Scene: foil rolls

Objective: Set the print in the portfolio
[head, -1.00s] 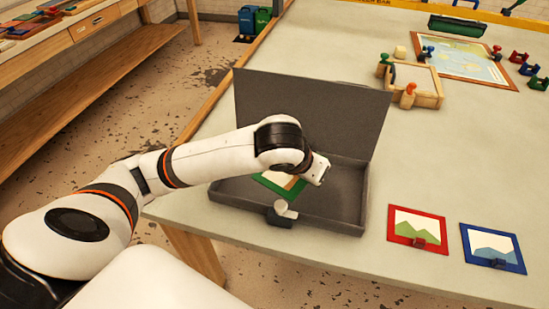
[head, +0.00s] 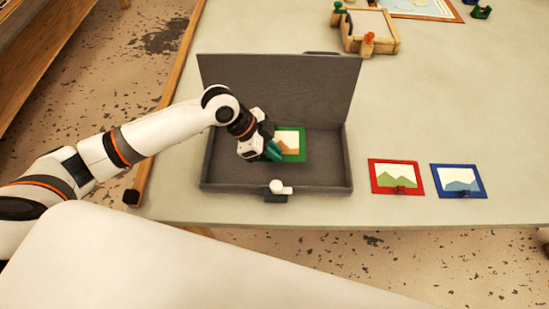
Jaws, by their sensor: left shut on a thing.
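The portfolio (head: 335,174) is a dark grey case near the table's front edge. Its lid (head: 280,88) stands open at the back. A green-framed print (head: 292,146) with a white and brown picture is inside the case outline, near its middle. My left gripper (head: 272,152) is shut on the print's left side. I cannot tell whether the print touches the case floor. A pale latch (head: 279,188) sits on the case's front edge. My right gripper is not in view.
A red-framed print (head: 397,177) and a blue-framed print (head: 459,181) lie on the table to the right of the case. A wooden tray (head: 370,30) with pegs stands at the back. The table between is clear.

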